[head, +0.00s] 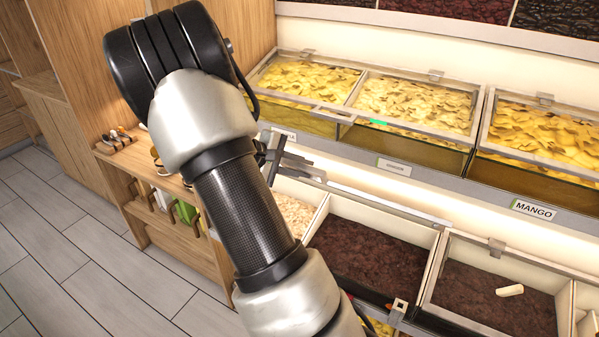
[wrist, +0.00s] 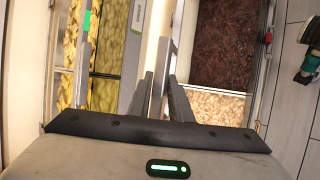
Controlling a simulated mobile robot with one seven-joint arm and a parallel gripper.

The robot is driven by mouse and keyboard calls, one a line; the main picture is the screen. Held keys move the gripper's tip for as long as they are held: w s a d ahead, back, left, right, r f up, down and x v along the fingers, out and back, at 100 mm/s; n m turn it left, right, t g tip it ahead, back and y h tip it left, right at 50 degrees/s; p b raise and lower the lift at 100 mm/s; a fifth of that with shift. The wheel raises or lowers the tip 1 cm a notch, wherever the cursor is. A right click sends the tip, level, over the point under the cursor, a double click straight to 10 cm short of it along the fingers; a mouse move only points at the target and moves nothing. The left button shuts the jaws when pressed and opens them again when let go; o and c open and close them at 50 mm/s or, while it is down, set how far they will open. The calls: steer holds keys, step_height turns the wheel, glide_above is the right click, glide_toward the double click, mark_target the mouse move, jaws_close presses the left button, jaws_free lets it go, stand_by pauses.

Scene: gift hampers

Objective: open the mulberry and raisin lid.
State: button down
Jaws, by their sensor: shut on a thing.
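My gripper (head: 301,167) is at the back of the lower row of bins, partly hidden behind my arm. In the wrist view its two dark fingers (wrist: 163,92) are shut on a thin metal edge, which seems to be part of the lid frame (head: 390,204). That frame shows as a narrow grey bar along the back of a bin of dark dried fruit (head: 370,255). The bar also shows in the wrist view (wrist: 182,40). The dark fruit looks uncovered. No mulberry and raisin label is readable. A bin of pale pieces (head: 295,212) is beside it.
An upper row of lidded bins holds yellow fruit, with a MANGO label (head: 534,209) on the right. A right-hand dark bin (head: 470,285) has a lid handle (head: 497,248) and a white scoop-like piece (head: 510,290). A wooden shelf (head: 150,190) stands left; the tiled floor (head: 70,250) is clear.

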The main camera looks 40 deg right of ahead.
steer(key=c, duration=1.7)
jaws_free()
steer(key=shift+d, duration=0.1)
steer(key=v, duration=1.7)
steer(key=shift+a+r+b, duration=0.1)
steer(key=shift+a+b, duration=0.15)
steer(key=shift+b, duration=0.1)
